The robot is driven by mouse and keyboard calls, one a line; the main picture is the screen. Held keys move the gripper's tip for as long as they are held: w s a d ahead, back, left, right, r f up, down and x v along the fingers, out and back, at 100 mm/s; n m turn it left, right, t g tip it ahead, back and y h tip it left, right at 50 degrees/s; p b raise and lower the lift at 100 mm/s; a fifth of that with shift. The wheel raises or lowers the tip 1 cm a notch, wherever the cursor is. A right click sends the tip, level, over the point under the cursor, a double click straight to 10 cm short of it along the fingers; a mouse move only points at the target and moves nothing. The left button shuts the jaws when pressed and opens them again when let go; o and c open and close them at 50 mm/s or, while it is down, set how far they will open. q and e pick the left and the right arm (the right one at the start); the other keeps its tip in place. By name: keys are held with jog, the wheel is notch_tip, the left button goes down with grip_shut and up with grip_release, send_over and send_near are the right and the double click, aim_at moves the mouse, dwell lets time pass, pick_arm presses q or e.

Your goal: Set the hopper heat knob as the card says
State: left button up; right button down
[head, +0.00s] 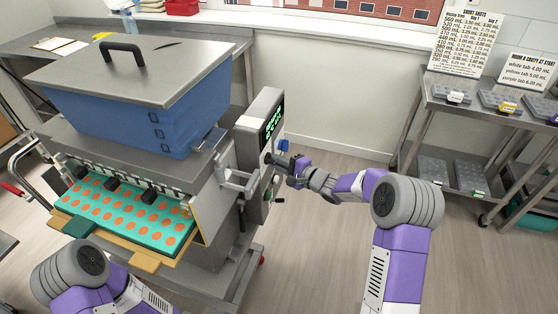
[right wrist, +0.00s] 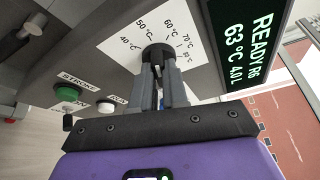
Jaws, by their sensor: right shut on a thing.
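The hopper heat knob (right wrist: 158,52) is a dark round knob on a white dial plate (right wrist: 120,45) marked from 40 °C upward, with 50, 60 and 70 °C legible. My right gripper (right wrist: 159,72) is shut on the knob, its fingers on both sides of it and hiding part of it. In the head view the same gripper (head: 276,160) reaches the panel's right side. The display (right wrist: 247,40) reads READY, 63 °C and 4.0 L. The depositor has a blue hopper (head: 135,115) with a grey lid. My left arm shows at lower left; its gripper is out of view.
A green button (right wrist: 67,93) and a white button (right wrist: 106,107) sit beside the dial. A teal mould (head: 125,215) with orange cavities lies under the nozzles. A wall chart (head: 462,40) and a smaller card (head: 528,72) stand above the right-hand shelf (head: 470,110). Floor between is clear.

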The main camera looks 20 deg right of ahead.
jog(key=m+g+y+p, duration=0.1)
jog(key=m+g+p, duration=0.2)
jog(key=m+p, duration=0.1)
jog(key=w+m+g+y+p, duration=0.1)
jog(key=m+g+p, duration=0.1)
jog(key=m+p, duration=0.2)
jog(key=d+m+g+y+p, duration=0.1)
jog(key=m+g+y+p, duration=0.1)
jog(key=m, duration=0.5)
jog(key=shift+w+r+g+p, duration=0.2)
jog(key=shift+w+g+p, duration=0.05)
jog(key=shift+g+p, duration=0.6)
dwell(0.4)
jog(key=c, duration=1.1)
grip_release()
jog(key=shift+c, duration=0.2)
